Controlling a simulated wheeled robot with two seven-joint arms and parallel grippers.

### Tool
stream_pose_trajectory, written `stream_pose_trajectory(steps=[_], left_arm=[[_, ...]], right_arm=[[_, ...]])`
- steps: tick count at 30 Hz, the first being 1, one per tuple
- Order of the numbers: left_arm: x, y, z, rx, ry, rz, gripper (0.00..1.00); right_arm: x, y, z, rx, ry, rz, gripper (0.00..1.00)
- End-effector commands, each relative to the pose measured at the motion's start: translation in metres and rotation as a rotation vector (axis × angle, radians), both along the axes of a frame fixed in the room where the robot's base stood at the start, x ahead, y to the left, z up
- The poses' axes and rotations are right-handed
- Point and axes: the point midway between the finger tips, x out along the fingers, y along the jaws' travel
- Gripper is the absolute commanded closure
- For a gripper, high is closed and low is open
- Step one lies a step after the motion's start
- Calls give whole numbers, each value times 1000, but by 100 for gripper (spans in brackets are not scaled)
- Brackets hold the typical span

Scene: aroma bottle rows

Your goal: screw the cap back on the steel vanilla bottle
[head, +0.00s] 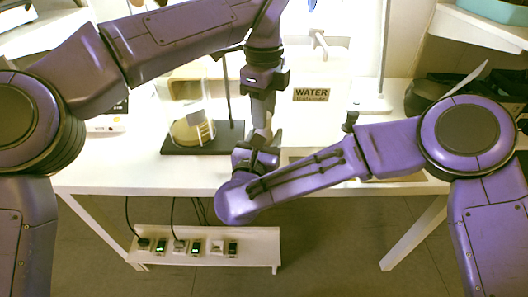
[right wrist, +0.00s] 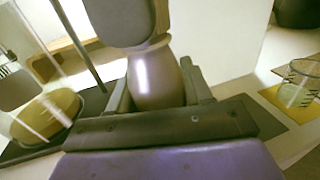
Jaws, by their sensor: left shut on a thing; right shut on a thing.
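The steel bottle (right wrist: 155,82) shows in the right wrist view as a shiny, rounded, tapering body between the two fingers of my right gripper. In the head view my right gripper (head: 262,152) is shut on it, low over the front part of the table. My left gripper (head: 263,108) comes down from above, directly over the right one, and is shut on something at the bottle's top. In the right wrist view a grey part of my left gripper (right wrist: 122,18) covers the top of the bottle. The cap and the bottle's neck are hidden, so I cannot tell how the cap sits.
A glass vessel (head: 190,122) with a yellowish base stands on a dark stand plate (head: 226,138) left of the grippers. A WATER sign (head: 311,95) is behind, to the right. A glass beaker (right wrist: 298,84) shows at the right. A low shelf (head: 262,240) with small devices is below the table.

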Motion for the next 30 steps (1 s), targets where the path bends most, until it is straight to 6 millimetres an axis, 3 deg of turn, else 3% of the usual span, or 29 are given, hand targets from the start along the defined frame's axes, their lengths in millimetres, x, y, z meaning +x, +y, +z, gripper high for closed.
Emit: stream_pose_trajectory(steps=[15,21,24,28,29,30], left_arm=[[0,1,-1,0,0,-1674,100],[0,1,-1,0,-1,-2242,100],[0,1,-1,0,-1,-2379,100],[0,1,-1,0,-1,-2372,100],[0,1,-1,0,-1,-2372,57],[0,1,-1,0,-1,-2371,44]], right_arm=[[0,0,0,0,0,1,100],[0,0,0,0,0,1,100],[0,0,0,0,0,1,100],[0,0,0,0,0,1,100],[0,0,0,0,0,1,100],[0,0,0,0,0,1,100]])
